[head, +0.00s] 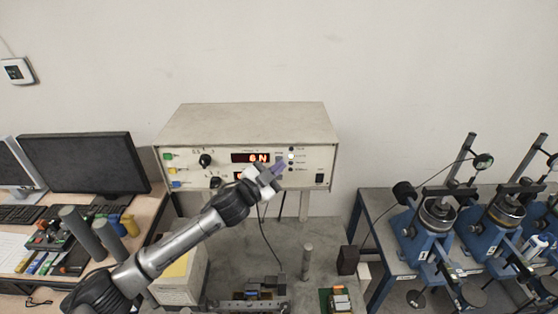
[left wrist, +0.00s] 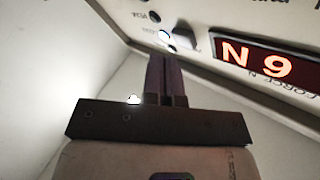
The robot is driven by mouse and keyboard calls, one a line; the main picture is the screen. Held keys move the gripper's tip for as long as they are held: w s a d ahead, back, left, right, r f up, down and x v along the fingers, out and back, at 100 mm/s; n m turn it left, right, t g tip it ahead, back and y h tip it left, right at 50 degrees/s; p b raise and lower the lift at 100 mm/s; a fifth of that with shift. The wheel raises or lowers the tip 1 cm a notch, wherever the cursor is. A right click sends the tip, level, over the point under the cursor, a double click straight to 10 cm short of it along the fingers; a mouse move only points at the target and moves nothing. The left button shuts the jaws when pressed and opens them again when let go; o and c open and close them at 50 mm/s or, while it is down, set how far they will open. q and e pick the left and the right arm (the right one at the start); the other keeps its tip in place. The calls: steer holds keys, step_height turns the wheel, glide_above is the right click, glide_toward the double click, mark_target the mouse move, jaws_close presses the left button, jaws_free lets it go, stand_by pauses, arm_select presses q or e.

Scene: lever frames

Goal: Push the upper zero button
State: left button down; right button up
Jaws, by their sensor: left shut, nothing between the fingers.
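The grey control box (head: 250,122) has a front panel with a lit red upper display (head: 251,158). A small light square button, apparently the upper zero button (head: 279,158), sits just right of that display. In the left wrist view the same button (left wrist: 187,38) shows upside down beside the display (left wrist: 265,65). My left gripper (head: 282,165) is shut and empty, its fingertips in front of the panel close to the button. In the left wrist view the fingertips (left wrist: 164,58) point just beside the button; I cannot tell whether they touch the panel. The lower display is mostly hidden behind my gripper.
Round indicators (head: 291,157) run down right of the button, one lit white. A black knob (head: 205,160) and coloured terminals are on the panel's left. A monitor (head: 85,163) stands left; blue test devices (head: 425,240) stand right.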

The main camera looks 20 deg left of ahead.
arm_select(q)
steer(key=shift+w+a+p, duration=0.25)
steer(key=shift+w+p, duration=0.05)
steer(key=shift+w, duration=0.35)
stand_by(0.7)
stand_by(0.3)
steer(key=shift+s, duration=0.1)
steer(key=shift+s+d, duration=0.15)
steer(key=shift+s, duration=0.1)
steer(key=shift+s+d+p, duration=0.1)
steer(key=shift+s+p, duration=0.2)
steer(key=shift+s, duration=0.1)
steer(key=shift+s+d+p, duration=0.2)
steer(key=shift+s+d, duration=0.1)
steer(key=shift+s, duration=0.45)
steer(key=shift+s+d+p, duration=0.25)
steer(key=shift+s+d, duration=0.1)
steer(key=shift+s, duration=0.45)
steer(key=shift+s+d+p, duration=0.2)
steer(key=shift+s+d, duration=0.1)
steer(key=shift+s, duration=0.45)
